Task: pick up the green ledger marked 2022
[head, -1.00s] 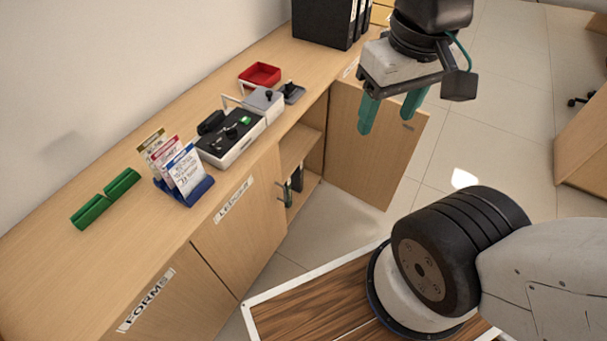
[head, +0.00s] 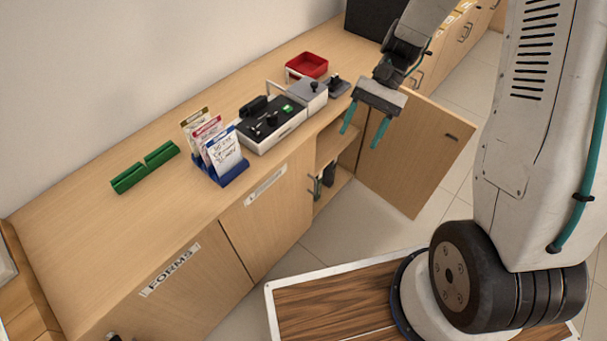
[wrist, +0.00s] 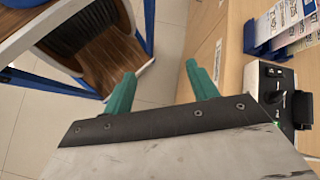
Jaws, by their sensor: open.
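I cannot make out a green ledger marked 2022 in any view. Narrow dark upright shapes (head: 328,175), perhaps ledger spines, stand low in the open cabinet (head: 347,140) under the counter; their colours and marks are too small to read.
The cabinet door (head: 415,150) is swung open to the right of my gripper. On the counter (head: 90,235) are a leaflet holder (head: 228,170), a black-topped device (head: 270,125) and a red tray (head: 307,65). A black box (head: 372,20) stands at the back.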

